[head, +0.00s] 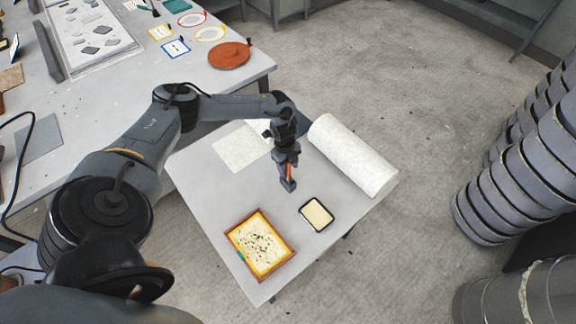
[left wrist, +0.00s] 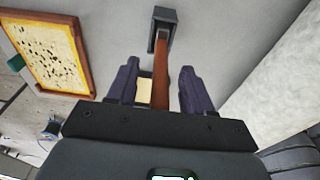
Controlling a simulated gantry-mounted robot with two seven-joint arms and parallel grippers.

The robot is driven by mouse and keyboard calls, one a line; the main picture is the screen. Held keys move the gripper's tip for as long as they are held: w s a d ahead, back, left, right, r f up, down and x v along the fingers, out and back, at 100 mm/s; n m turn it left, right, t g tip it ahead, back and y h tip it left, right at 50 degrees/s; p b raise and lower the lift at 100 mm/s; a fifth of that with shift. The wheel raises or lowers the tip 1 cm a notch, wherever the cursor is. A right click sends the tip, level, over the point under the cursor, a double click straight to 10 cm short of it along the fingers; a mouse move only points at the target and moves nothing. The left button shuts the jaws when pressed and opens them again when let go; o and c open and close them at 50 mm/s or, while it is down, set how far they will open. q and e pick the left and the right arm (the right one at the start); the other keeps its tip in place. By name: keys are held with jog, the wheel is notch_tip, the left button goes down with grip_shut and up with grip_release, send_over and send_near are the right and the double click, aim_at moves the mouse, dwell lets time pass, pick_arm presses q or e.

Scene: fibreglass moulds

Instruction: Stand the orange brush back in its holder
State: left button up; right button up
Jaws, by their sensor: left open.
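The orange brush (head: 289,171) is at my left gripper (head: 287,160) in the head view, above the small side table. In the left wrist view its orange-brown handle (left wrist: 161,70) runs between the two fingers of my left gripper (left wrist: 159,82), with a gap on each side. The gripper is open around it. The handle's far end reaches into the dark grey box-shaped holder (left wrist: 155,35), which also shows in the head view (head: 289,186). The brush's other end is hidden by the gripper body. My right gripper is not in view.
On the side table (head: 205,190) are an orange-framed tray with dark specks (head: 260,246), a small black-rimmed cream tray (head: 316,214), a white roll (head: 352,156) and a pale sheet (head: 242,147). A larger worktable (head: 130,95) stands at left. Grey drums (head: 545,160) stand at right.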

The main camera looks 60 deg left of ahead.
pick_arm(q)
notch_tip(320, 180, up, 11)
jog(key=a, duration=0.1)
jog(key=shift+a+f+b, duration=0.15)
jog(key=shift+a+b, duration=0.05)
jog(key=shift+b, duration=0.1)
jog(key=shift+s, duration=0.1)
